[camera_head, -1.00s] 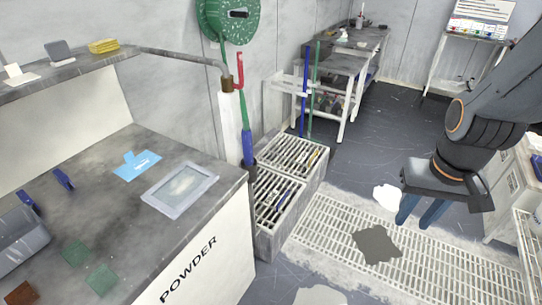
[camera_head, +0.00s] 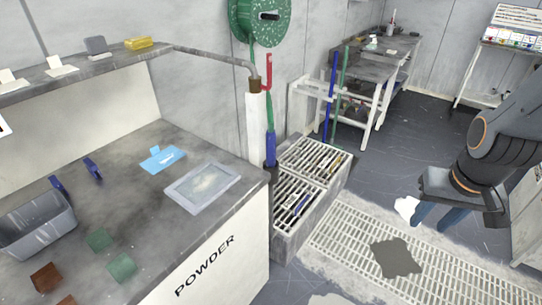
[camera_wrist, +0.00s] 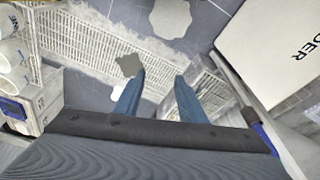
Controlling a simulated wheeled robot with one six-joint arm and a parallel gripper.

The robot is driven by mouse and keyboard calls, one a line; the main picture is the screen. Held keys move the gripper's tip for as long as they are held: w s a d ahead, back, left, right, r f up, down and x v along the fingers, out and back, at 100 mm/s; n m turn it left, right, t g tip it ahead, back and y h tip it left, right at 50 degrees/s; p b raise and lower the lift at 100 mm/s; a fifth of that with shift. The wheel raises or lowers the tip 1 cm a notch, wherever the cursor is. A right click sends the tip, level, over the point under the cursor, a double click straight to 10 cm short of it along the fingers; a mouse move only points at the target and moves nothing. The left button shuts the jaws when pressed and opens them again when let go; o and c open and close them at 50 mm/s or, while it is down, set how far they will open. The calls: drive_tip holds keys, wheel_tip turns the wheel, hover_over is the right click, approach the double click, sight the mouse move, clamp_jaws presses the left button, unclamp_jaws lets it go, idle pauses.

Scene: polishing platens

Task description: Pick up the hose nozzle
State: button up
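The hose nozzle appears to be the upright wand (camera_head: 270,148) with a blue grip, a green middle and a red hooked top. It stands in a dark holder at the corner of the powder counter, beside a white post and below the green hose reel (camera_head: 245,22). A blue part at the right of the wrist view (camera_wrist: 262,132) may be the same wand. My gripper (camera_head: 440,217) is at the right, well away from the wand, above the floor grating. In the wrist view my gripper (camera_wrist: 158,95) has its two blue fingers apart with nothing between them.
The powder counter (camera_head: 215,234) fills the left, with a grey bin (camera_head: 38,226) and a framed tray (camera_head: 203,187). Slatted drain boxes (camera_head: 303,217) stand below the wand. Floor grating (camera_head: 345,240) and dark floor lie open between counter and arm.

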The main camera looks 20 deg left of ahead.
sight(273, 155)
drive_tip(key=w+a+f+n+t+y+b, duration=0.2)
drive_tip(key=w+a+f+t, duration=0.15)
drive_tip(key=w+a, duration=0.5)
drive_tip(key=w+a+f+n+t+y+b, duration=0.1)
drive_tip(key=w+a+f+n+t, duration=0.2)
drive_tip(key=w+a, duration=0.55)
drive_tip(key=a+f+n+t+y+b, duration=0.1)
drive_tip(key=a+y, duration=0.2)
drive_tip(key=a, duration=0.4)
drive_tip(key=w+a+f+n+t+y+b, duration=0.1)
drive_tip(key=a+f+y, duration=0.1)
drive_tip(key=a, duration=0.6)
drive_tip(key=w+a+f+n+t+y+b, duration=0.1)
drive_tip(key=a+y, duration=0.4)
drive_tip(key=a, duration=0.2)
drive_tip(key=shift+w+a+f+n, duration=0.15)
drive_tip(key=shift+a+f+n, duration=0.2)
drive_tip(key=shift+n, duration=0.05)
drive_tip(key=p+x, duration=0.2)
drive_tip(key=x, duration=0.3)
drive_tip(key=shift+w+a+f, duration=0.1)
drive_tip(key=shift+a+f, duration=0.05)
drive_tip(key=shift+a, duration=0.15)
drive_tip(key=shift+c, duration=0.3)
